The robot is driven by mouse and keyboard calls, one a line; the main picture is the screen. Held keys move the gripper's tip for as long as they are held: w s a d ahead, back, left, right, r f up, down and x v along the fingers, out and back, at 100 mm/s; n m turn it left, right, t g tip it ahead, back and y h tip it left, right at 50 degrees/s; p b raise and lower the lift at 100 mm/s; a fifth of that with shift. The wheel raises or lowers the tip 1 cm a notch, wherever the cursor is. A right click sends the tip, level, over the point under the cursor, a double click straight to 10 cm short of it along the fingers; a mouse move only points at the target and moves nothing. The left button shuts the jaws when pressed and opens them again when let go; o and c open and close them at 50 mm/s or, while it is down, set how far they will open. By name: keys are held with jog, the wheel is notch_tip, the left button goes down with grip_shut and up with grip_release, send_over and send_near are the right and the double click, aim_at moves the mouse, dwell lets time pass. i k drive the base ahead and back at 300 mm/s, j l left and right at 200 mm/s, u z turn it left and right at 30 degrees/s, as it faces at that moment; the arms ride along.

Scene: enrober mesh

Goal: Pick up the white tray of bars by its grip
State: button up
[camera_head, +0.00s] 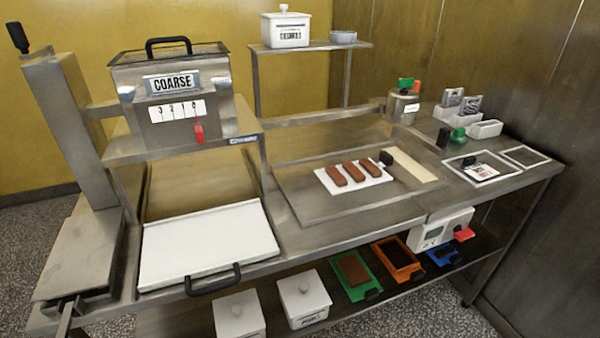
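The white tray of bars (387,177) lies flat on the steel bench, right of the middle of the head view. It is a small thin plate with three brown bars (353,172) side by side. A small black grip (386,158) stands at its far right corner. A pale strip (412,166) lies just to the right of the tray. My gripper is not in view.
A larger empty white tray (210,245) with a black handle (212,280) lies at front left, below the COARSE hopper (170,85). A metal pot (403,108) and small containers (485,129) stand at back right. A lower shelf holds lidded boxes (303,299) and coloured trays (353,272).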

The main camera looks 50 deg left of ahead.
aim_at(357, 168)
jog(key=u, duration=1.7)
jog(key=i+l+u, duration=0.25)
jog(key=l+u, duration=0.25)
jog(key=i+l+u, duration=0.1)
jog(key=l+u, duration=0.15)
jog(key=l, duration=0.2)
